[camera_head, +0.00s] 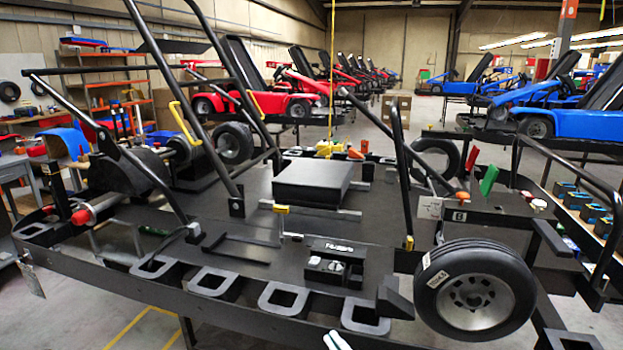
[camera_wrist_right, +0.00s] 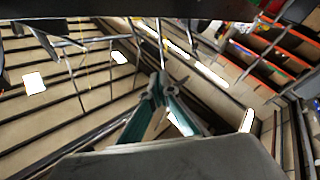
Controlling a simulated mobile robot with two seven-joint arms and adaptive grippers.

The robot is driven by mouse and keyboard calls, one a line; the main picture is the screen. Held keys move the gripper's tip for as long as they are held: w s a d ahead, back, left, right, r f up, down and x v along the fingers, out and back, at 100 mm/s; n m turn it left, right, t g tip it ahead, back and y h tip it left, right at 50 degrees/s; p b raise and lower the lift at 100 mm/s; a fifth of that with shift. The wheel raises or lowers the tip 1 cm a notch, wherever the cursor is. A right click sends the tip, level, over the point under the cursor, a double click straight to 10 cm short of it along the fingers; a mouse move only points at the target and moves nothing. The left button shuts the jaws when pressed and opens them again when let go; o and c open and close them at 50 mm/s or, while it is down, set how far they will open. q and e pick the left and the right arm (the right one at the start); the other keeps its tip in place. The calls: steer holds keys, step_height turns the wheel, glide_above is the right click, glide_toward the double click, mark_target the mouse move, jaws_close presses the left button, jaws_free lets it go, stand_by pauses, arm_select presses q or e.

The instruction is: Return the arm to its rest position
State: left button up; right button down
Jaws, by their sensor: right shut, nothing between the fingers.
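My right gripper shows only as a small pale tip (camera_head: 337,341) at the bottom edge of the head view, in front of the kart stand. In the right wrist view its teal and grey fingers (camera_wrist_right: 167,84) come together at the tips, with nothing seen between them. That view looks up past the fingers to the ceiling and shelves. My left gripper is in neither view.
A kart frame stand (camera_head: 110,287) with a low rim fills the front. A wheel (camera_head: 474,290) stands at its right, and black frame bars (camera_head: 185,100) rise from it. A black box (camera_head: 313,184) sits mid-deck. Red karts (camera_head: 285,100) and blue karts (camera_head: 565,120) stand behind.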

steer(key=s+d+f+m+g+h, duration=0.2)
steer(key=s+d+f, duration=0.3)
steer(key=f, duration=0.5)
steer(key=s+d+f+m+g+h, duration=0.2)
steer(key=s+d+f+m+h, duration=0.1)
steer(key=f, duration=0.7)
steer(key=s+d+f+m+g+h, duration=0.3)
steer(key=s+d+f, duration=0.4)
steer(key=f, duration=0.4)
steer(key=shift+s+d+h, duration=0.2)
steer(key=shift+s+h, duration=0.2)
steer(key=shift+s, duration=0.45)
